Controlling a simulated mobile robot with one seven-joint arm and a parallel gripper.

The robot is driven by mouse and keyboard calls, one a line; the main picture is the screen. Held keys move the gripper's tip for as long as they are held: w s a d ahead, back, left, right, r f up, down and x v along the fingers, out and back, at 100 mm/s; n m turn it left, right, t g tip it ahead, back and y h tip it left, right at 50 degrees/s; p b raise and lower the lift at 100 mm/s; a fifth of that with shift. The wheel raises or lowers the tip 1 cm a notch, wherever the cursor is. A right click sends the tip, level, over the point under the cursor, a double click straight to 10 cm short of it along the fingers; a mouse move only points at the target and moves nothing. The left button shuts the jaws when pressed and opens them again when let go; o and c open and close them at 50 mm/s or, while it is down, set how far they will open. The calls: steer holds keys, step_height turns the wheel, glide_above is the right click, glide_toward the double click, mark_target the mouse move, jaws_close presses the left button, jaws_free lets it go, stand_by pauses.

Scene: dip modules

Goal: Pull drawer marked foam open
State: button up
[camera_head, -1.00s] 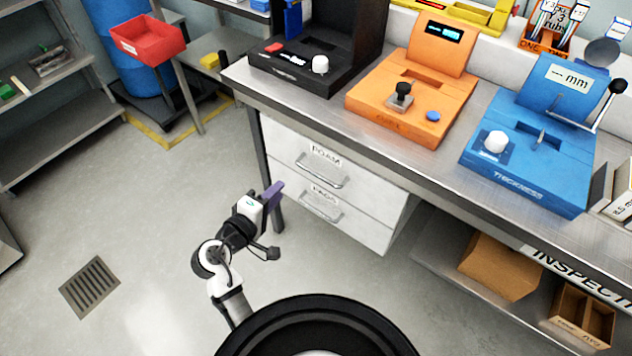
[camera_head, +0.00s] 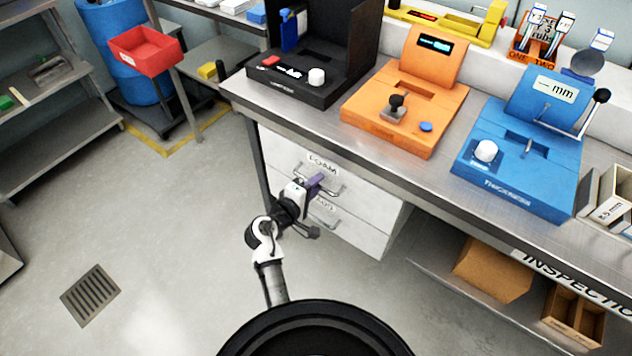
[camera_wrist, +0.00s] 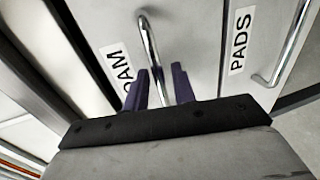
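The foam drawer (camera_head: 283,152) is the upper white drawer under the bench, and its front looks flush. Its label reads FOAM in the head view and partly shows in the wrist view (camera_wrist: 118,68). Its bar handle (camera_wrist: 150,45) runs between the two purple fingers of my gripper (camera_wrist: 160,85). My gripper (camera_head: 316,183) is at the drawer front in the head view. The fingers stand apart on either side of the bar, with a gap visible on the right side. The lower drawer's PADS label (camera_wrist: 240,40) and handle (camera_wrist: 285,50) are to the right in the wrist view.
The steel bench (camera_head: 430,170) above carries a black, an orange (camera_head: 405,105) and a blue device (camera_head: 525,150). A bench leg (camera_head: 257,160) stands left of the drawers. The floor (camera_head: 170,230) in front and to the left is clear.

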steer(key=shift+w+d, duration=0.15)
steer(key=shift+w, duration=0.1)
jaws_close()
steer(key=shift+s, duration=0.1)
